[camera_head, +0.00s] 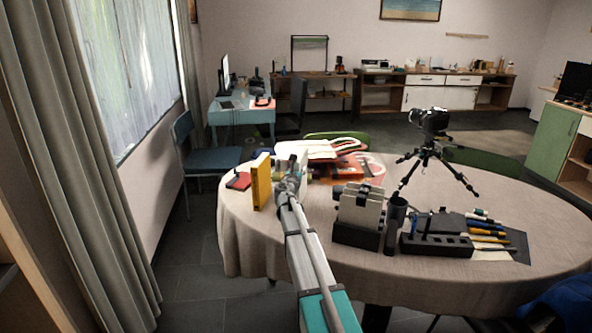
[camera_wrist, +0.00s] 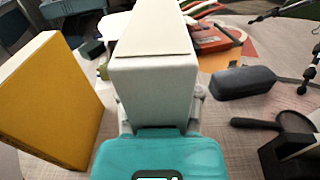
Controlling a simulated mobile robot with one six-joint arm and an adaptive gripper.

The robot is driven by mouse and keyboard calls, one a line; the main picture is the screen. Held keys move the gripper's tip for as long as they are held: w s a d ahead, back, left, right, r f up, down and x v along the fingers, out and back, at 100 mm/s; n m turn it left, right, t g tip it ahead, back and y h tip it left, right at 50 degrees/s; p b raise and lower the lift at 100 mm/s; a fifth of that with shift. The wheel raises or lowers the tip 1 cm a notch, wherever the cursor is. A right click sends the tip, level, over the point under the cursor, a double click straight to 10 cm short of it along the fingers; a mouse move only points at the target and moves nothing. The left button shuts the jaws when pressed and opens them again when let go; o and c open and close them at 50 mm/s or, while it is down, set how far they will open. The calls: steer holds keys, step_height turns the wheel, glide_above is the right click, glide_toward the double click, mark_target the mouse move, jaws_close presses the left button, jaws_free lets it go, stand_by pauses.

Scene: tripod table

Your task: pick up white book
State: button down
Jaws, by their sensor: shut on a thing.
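The white book (camera_wrist: 153,82) stands upright directly in front of my gripper (camera_wrist: 161,110) in the wrist view, with one finger on each side of it. My gripper is shut on the book. In the head view the book (camera_head: 299,156) shows beyond my gripper (camera_head: 290,183) on the left part of the round table, partly hidden by the arm. I cannot tell whether the book's lower edge touches the tabletop.
A yellow book (camera_wrist: 52,100) stands close on the left. A dark case (camera_wrist: 243,82) and a magnifying glass (camera_wrist: 290,122) lie on the right. A camera tripod (camera_head: 430,155), black organizer (camera_head: 436,246) and white-slabbed holder (camera_head: 358,236) occupy the table's (camera_head: 245,235) right side.

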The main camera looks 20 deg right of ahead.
mark_target(301, 162)
steer(key=s+r+p, duration=0.4)
steer(key=r, duration=0.1)
steer(key=shift+s+a+r, duration=0.1)
steer(key=shift+s+a, duration=0.05)
steer(key=shift+a, duration=0.15)
steer(key=s+a+r+p, duration=0.1)
steer(key=s+r+p, duration=0.2)
steer(key=s, duration=0.5)
steer(key=shift+s, duration=0.1)
